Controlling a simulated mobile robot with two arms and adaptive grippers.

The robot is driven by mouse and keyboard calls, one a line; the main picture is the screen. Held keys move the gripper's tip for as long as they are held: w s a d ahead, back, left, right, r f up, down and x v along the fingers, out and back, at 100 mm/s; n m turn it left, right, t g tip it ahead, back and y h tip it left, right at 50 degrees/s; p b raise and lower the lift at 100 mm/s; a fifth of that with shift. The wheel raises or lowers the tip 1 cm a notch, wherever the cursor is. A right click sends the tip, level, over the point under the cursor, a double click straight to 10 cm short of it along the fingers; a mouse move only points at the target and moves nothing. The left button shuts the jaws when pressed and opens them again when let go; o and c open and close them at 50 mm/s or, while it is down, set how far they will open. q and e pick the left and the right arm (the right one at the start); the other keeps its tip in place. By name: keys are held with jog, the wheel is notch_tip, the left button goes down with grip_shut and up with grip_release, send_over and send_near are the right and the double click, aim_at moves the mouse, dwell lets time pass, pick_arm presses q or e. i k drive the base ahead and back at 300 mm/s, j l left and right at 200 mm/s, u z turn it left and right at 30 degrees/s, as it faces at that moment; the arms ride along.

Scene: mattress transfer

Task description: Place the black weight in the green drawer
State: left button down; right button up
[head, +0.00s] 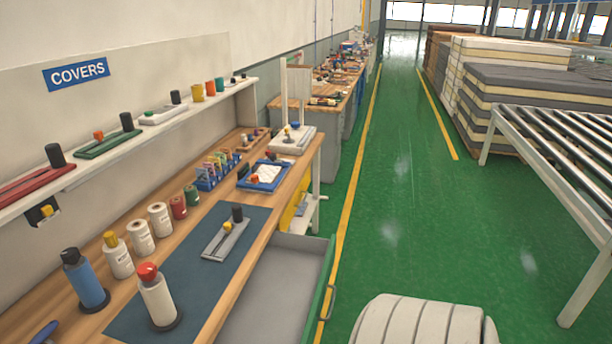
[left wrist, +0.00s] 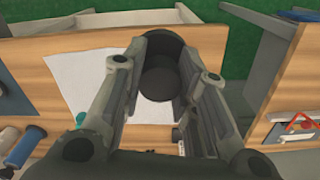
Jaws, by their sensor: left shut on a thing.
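In the left wrist view my left gripper (left wrist: 160,50) is shut on the black weight (left wrist: 158,82), a dark rounded cylinder between its two fingers. It is over a wooden worktop with a white sheet (left wrist: 80,75) under and around it. The fingers hide part of the weight. In the head view an open drawer with a grey inside (head: 270,300) and a green front (head: 328,290) with a handle sticks out from the workbench at the bottom middle. The bare part of its floor that shows is empty. My grippers are not in the head view.
The workbench (head: 285,200) carries a blue mat (head: 185,270), bottles, spools and trays. A shelf (head: 205,102) with small trays and cylinders runs above it. A roller conveyor (head: 560,150) and stacked mattresses (head: 540,80) stand right.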

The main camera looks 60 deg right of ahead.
aim_at(277, 285)
jog(key=i+l+z, duration=0.1)
jog(key=l+z, duration=0.2)
jog(key=l, duration=0.15)
jog(key=i+l+z, duration=0.25)
jog(key=l, duration=0.15)
jog(key=l+z, duration=0.3)
jog(key=l, duration=0.15)
jog(key=i+l+z, duration=0.55)
jog(key=k+l, duration=0.05)
jog(key=l, duration=0.05)
